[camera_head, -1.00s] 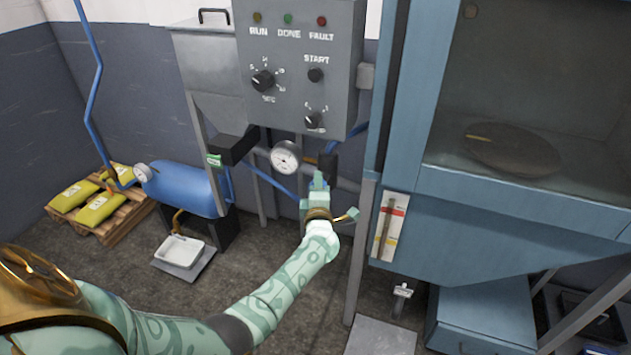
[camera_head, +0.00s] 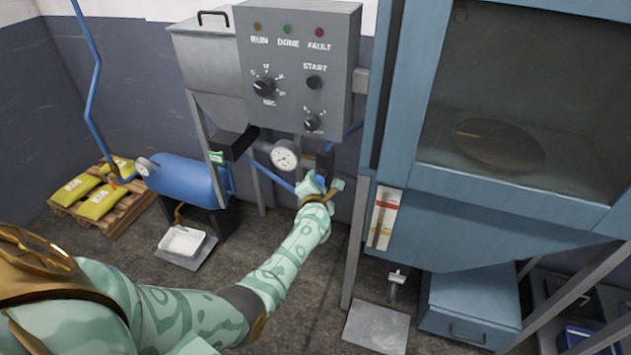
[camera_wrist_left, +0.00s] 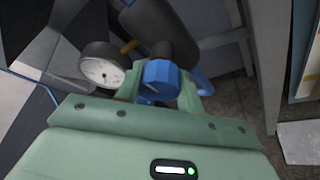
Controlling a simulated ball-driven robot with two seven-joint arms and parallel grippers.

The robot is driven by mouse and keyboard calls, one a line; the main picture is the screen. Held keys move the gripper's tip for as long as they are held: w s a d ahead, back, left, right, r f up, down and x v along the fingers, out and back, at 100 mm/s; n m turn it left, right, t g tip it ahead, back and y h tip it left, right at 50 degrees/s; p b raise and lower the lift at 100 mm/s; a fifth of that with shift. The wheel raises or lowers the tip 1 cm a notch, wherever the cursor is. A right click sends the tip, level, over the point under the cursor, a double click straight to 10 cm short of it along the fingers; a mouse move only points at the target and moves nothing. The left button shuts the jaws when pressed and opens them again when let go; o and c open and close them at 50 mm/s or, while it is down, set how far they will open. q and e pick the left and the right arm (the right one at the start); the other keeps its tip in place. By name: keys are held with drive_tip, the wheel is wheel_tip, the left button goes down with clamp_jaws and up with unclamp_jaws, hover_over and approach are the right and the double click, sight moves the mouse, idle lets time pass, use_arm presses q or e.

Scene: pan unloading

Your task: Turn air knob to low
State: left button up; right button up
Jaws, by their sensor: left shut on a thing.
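The air knob (camera_wrist_left: 161,80) is a blue faceted knob with a pale pointer line, under a dark regulator body, in the left wrist view. My left gripper (camera_wrist_left: 160,92) is shut on the knob, with a pale green finger on each side of it. In the head view the left gripper (camera_head: 314,184) is at the regulator below the grey control box, and it hides the knob. A round white pressure gauge (camera_head: 285,155) is just left of the gripper and also shows in the left wrist view (camera_wrist_left: 102,70). My right gripper is in neither view.
The grey control box (camera_head: 325,45) with dials and lamps hangs above. A blue cabinet (camera_head: 470,210) with a window stands close on the right. A blue tank (camera_head: 185,182) is at the left, with a white tray (camera_head: 181,241) below it. Open floor lies in front.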

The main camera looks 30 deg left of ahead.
use_arm(q)
drive_tip(key=shift+f, duration=0.15)
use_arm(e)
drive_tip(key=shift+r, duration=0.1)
use_arm(q)
drive_tip(key=o, duration=1)
